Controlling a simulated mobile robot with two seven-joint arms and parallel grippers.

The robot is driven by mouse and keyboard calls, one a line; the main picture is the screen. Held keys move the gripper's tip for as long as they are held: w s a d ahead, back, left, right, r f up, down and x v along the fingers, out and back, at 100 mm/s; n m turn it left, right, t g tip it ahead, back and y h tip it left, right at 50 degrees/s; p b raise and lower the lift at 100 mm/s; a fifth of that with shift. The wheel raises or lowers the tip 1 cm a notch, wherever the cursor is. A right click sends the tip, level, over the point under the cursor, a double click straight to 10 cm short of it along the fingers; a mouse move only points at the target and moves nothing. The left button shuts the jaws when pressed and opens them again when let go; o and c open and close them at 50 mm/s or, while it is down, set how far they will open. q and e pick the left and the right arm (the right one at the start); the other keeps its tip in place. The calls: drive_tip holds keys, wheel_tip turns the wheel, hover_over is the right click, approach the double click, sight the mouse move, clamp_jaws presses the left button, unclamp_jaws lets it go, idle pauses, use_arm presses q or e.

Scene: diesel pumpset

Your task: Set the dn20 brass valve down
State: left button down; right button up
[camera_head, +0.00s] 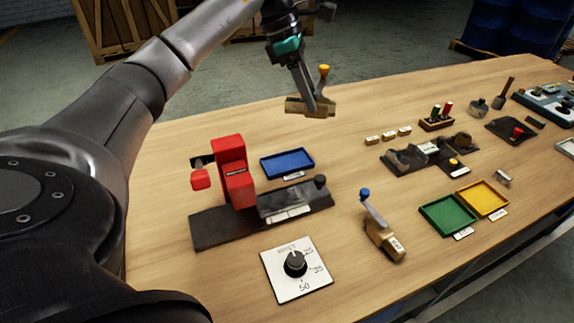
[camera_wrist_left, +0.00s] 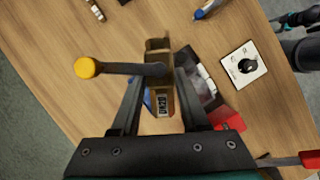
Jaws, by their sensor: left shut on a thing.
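My left gripper (camera_head: 311,104) is shut on a brass valve (camera_head: 292,104) with a yellow-knobbed lever. In the head view the valve appears near the table's back edge. In the left wrist view the valve (camera_wrist_left: 159,88) is between the two fingers (camera_wrist_left: 158,103), with a small label on its body and the lever pointing left. It seems held above the table; the exact gap cannot be told. A second brass valve (camera_head: 384,240) with a blue-knobbed lever lies on the front of the table. A teal-and-dark part (camera_wrist_left: 290,20), perhaps my right gripper, shows at the wrist view's upper right.
The wooden table (camera_head: 165,165) carries a blue tray (camera_head: 287,163), a red fixture (camera_head: 233,172) on a dark base, and a dial plate (camera_head: 296,268). Green (camera_head: 447,214) and yellow (camera_head: 482,199) trays stand to the right.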

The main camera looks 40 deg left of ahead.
use_arm(q)
drive_tip(key=a+r+n+t+y, duration=0.1)
drive_tip(key=a+r+n+t, duration=0.1)
drive_tip(key=a+n, duration=0.45)
drive_tip(key=shift+m+y, duration=0.25)
drive_tip(key=shift+y, duration=0.05)
drive_tip(key=f+b, duration=0.1)
drive_tip(key=f, duration=0.4)
drive_tip(key=f+b, duration=0.1)
drive_tip(key=f, duration=0.4)
drive_tip(key=f+b, duration=0.2)
drive_tip(key=f, duration=0.3)
drive_tip(key=shift+w+a+f, duration=0.15)
drive_tip(key=shift+w+f, duration=0.15)
drive_tip(key=shift+w, duration=0.05)
drive_tip(key=shift+f, duration=0.4)
wheel_tip(320, 180, down, 4)
drive_tip(key=shift+b, duration=0.55)
drive_tip(key=shift+r, duration=0.1)
use_arm(e)
drive_tip(key=shift+t, duration=0.3)
drive_tip(key=f, duration=0.1)
drive_tip(key=w+d+f, duration=0.1)
drive_tip(key=f, duration=0.1)
drive_tip(key=w+f, duration=0.1)
drive_tip(key=f, duration=0.1)
drive_tip(key=shift+w+d, duration=0.25)
drive_tip(key=shift+d, duration=0.05)
